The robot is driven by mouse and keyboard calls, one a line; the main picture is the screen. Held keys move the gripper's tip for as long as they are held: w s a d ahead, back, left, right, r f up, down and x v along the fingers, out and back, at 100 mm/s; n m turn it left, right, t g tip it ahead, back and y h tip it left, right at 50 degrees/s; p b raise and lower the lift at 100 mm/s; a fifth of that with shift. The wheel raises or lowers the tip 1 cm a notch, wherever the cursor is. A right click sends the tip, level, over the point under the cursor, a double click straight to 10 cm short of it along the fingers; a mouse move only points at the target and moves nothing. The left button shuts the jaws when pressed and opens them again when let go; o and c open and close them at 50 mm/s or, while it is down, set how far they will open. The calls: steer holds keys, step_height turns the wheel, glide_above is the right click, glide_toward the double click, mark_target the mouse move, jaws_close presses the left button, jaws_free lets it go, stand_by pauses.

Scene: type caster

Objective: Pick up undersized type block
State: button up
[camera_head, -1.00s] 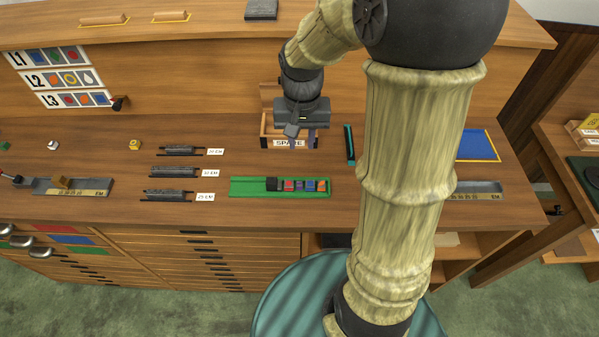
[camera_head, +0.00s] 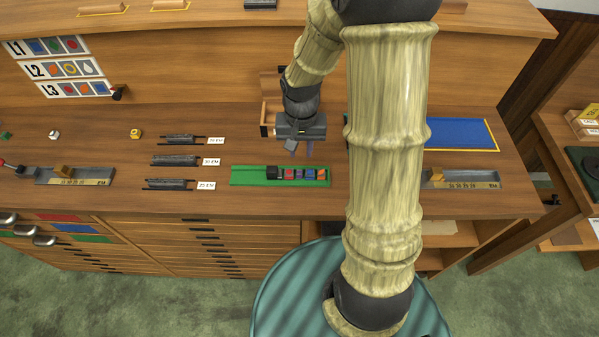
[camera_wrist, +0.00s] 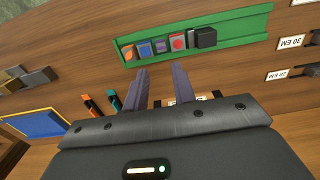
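A row of several small type blocks (camera_head: 298,173) with coloured faces lies in a green tray (camera_head: 245,180), a black block (camera_head: 272,172) at its left end. The wrist view shows the row with orange (camera_wrist: 128,52), blue (camera_wrist: 144,48), purple (camera_wrist: 160,46) and red (camera_wrist: 177,42) faces beside the black block (camera_wrist: 205,37). I cannot tell which block is undersized. My gripper (camera_head: 302,153) hangs just behind and above the tray. Its two fingers (camera_wrist: 160,76) are apart, with nothing between them, and point towards the row.
The spare box (camera_head: 266,118) is partly hidden behind my gripper. Labelled dark spacer racks (camera_head: 175,160) stand left of the tray. A blue mat (camera_head: 462,133) and a metal measuring stick (camera_head: 468,181) lie to the right. Bare table lies just left of the tray.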

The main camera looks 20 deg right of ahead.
mark_target(301, 170)
steer(key=shift+f, duration=1.85)
steer(key=shift+f, duration=0.1)
